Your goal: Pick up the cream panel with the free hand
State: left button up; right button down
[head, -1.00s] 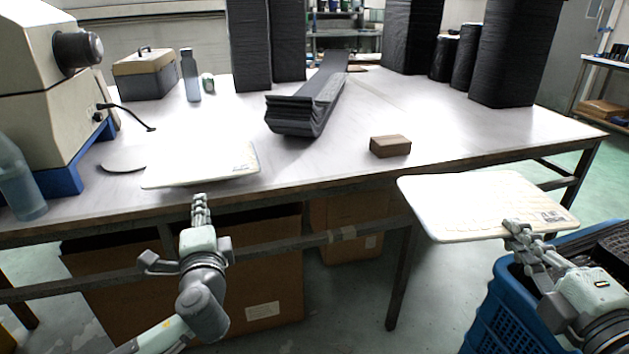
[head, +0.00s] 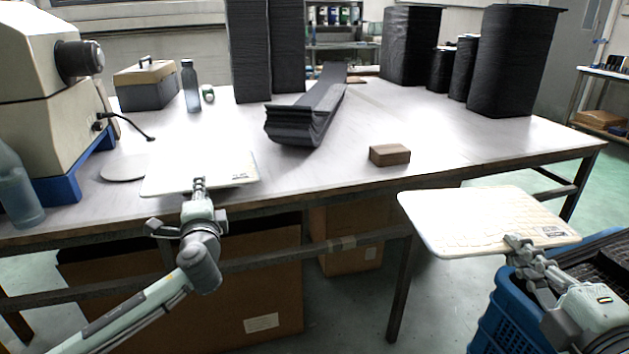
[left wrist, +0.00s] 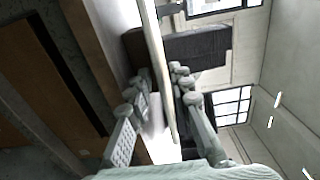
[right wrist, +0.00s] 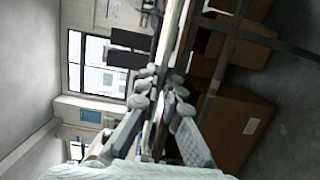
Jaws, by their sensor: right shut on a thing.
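A cream panel (head: 215,168) lies flat at the front edge of the table on the left. My left gripper (head: 198,184) is at its front edge. In the left wrist view the open fingers (left wrist: 160,90) stand on either side of this panel's edge (left wrist: 157,65), with a gap on one side. A second cream panel (head: 470,215), with a small printed label, is held level by my right gripper (head: 516,243), in front of the table's right part. In the right wrist view its thin edge is between the shut fingers (right wrist: 160,92).
The table (head: 330,165) holds a brown block (head: 389,154), a dark folded stack (head: 300,122), a beige machine (head: 40,90) and bottles. A blue crate (head: 490,318) stands below my right gripper. Cardboard boxes (head: 180,280) are under the table.

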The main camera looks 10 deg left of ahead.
pick_arm(q)
jog(key=shift+w+a, duration=0.1)
jog(key=shift+w, duration=0.05)
jog(key=shift+c, duration=0.5)
jog(key=c, duration=0.4)
grip_shut()
notch_tip(320, 180, up, 3)
jog(key=shift+f+p, duration=0.1)
jog(key=shift+p, duration=1.15)
jog(key=shift+f, duration=0.15)
jog(key=s+d+r, duration=0.4)
jog(key=s, duration=0.3)
jog(key=shift+w+d, duration=0.1)
